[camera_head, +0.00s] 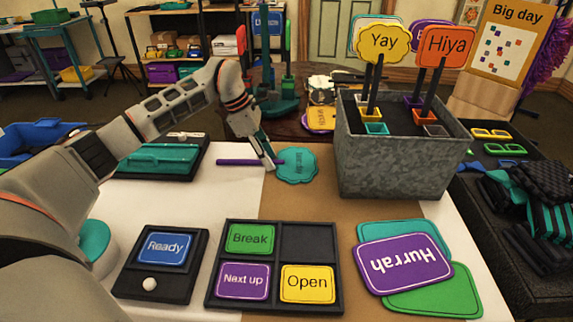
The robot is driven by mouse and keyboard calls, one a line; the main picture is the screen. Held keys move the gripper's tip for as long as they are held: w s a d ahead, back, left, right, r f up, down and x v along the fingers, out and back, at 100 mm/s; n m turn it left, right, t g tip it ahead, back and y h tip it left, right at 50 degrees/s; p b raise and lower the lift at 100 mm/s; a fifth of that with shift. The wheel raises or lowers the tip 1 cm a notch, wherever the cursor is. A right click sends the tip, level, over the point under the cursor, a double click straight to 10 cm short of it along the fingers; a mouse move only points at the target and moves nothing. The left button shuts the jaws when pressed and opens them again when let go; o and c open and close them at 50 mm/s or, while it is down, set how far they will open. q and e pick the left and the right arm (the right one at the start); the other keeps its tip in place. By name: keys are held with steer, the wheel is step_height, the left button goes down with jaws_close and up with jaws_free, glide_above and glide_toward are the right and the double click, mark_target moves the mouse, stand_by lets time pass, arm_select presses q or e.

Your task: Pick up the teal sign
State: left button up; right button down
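A teal sign (296,166) with a scalloped edge lies flat on the table, with dark lettering too small to read. Its purple stick (236,162) points left. My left gripper (268,162) comes down from above onto the stick, close to the sign's left edge. The fingers overlap the stick in this view, and I cannot tell whether they are closed on it. Another teal sign edge (361,24) shows behind the yellow "Yay" sign (384,43). My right gripper is not in view.
A grey metal bin (395,165) holding upright signs, including "Hiya" (446,45), stands to the right. In front are a card tray (277,307), a "Ready" card holder (128,284) and a "Hurrah" card stack (404,264). A black-and-teal case (150,160) is left.

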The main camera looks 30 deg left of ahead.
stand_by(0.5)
arm_select(q)
steer(key=shift+f, duration=0.1)
jaws_close()
